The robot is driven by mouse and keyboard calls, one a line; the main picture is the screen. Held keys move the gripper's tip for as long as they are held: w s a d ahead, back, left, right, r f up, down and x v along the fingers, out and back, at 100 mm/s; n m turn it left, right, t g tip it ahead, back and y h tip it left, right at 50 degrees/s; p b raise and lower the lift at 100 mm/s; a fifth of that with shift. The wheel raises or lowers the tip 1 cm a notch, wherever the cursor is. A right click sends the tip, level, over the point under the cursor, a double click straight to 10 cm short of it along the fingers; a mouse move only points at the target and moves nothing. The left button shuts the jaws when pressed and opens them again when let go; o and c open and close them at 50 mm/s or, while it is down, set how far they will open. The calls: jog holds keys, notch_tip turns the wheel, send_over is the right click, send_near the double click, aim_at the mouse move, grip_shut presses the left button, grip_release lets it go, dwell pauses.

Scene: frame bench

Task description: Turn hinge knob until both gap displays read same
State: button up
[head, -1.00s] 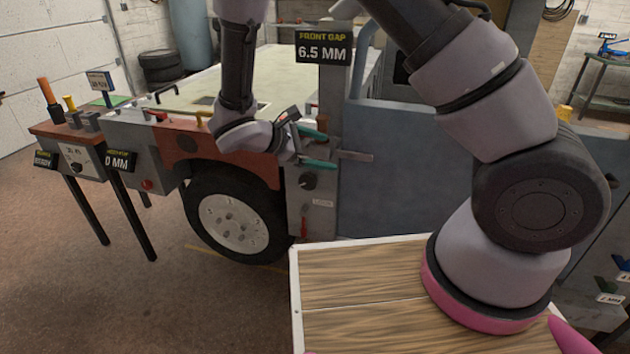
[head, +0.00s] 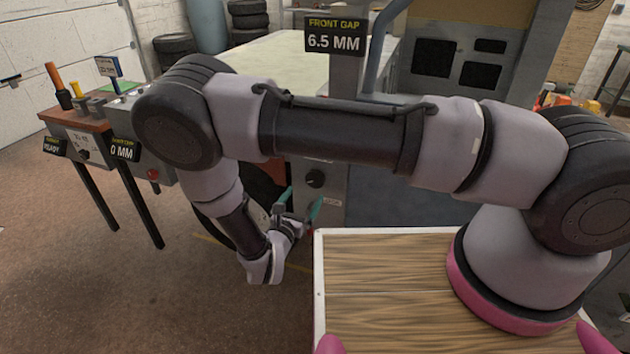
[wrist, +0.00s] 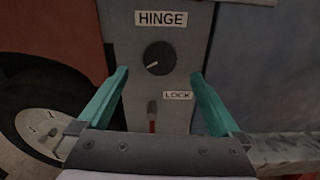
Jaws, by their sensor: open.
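The hinge knob (head: 315,178) is a round black dial on a grey post beside the wheel. In the wrist view the knob (wrist: 160,58) sits below a HINGE label, its white mark pointing down-left. My gripper (head: 300,203) is open and empty, just below and left of the knob. In the wrist view its teal fingers stand either side of the knob's line, apart from it. The front gap display (head: 334,36) reads 6.5 MM. A second display (head: 122,150) at the left shows "0 MM"; its heading and perhaps leading digits are unreadable or hidden by my arm.
A lock lever (wrist: 152,116) with a red handle sits below the knob, beside a LOCK label. A side table (head: 80,120) with tools and a READY sign stands left. The floor at lower left is clear.

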aim_at(315, 179)
jog(key=x, duration=0.8)
jog(key=shift+w+d, duration=0.1)
jog(key=shift+w, duration=0.05)
jog(key=c, duration=1.3)
jog(key=shift+n, duration=0.3)
jog(key=n, duration=0.5)
jog(key=shift+a+n, duration=0.2)
jog(key=shift+n, duration=0.1)
jog(key=n, duration=0.5)
jog(key=shift+w+a+f+n, duration=0.1)
jog(key=shift+f+n, duration=0.05)
jog(key=shift+n, duration=0.15)
